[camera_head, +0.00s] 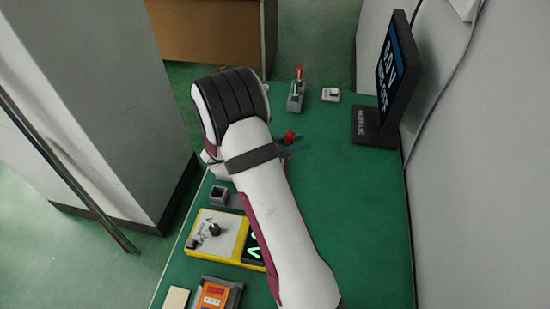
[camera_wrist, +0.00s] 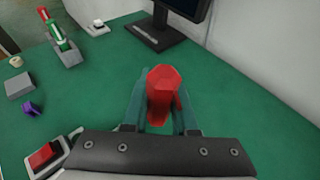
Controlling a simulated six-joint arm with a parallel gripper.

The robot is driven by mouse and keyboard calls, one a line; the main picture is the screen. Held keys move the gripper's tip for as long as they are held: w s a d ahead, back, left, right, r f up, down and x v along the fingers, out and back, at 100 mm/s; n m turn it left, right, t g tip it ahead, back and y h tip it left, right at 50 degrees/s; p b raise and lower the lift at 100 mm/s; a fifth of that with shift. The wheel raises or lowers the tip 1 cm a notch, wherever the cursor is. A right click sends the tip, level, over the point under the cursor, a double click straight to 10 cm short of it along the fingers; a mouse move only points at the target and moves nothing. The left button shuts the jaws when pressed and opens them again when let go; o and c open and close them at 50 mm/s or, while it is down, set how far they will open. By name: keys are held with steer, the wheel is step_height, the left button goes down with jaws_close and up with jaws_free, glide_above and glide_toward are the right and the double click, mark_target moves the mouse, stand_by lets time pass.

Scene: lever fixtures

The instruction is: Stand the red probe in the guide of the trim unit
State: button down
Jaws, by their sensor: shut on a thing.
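The red probe (camera_wrist: 164,84) is between the two teal fingers of my gripper (camera_wrist: 160,104) in the wrist view, its faceted end showing. The gripper is shut on it. In the head view the red top of the probe (camera_head: 289,136) shows beside my forearm, above the green bench; its lower end is hidden. A small grey block with a dark square opening (camera_head: 219,194) sits left of my forearm. It looks like a guide, but I cannot tell for sure that it belongs to the trim unit. The probe is apart from it.
A lever fixture (camera_head: 296,91) with red and green parts and a small white unit (camera_head: 331,94) stand at the far end. A monitor (camera_head: 390,75) stands at right. A yellow-framed meter (camera_head: 216,234) and orange device (camera_head: 214,296) lie nearer. The bench's right side is clear.

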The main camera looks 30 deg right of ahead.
steer(key=w+a+f, duration=0.2)
steer(key=w, duration=0.1)
steer(key=w+f, duration=0.1)
steer(key=shift+w+a+f, duration=0.15)
steer(key=shift+w+a, duration=0.1)
steer(key=shift+a, duration=0.15)
steer(key=shift+f, duration=2)
steer(key=shift+f, duration=0.15)
steer(key=c, duration=0.7)
jaws_free()
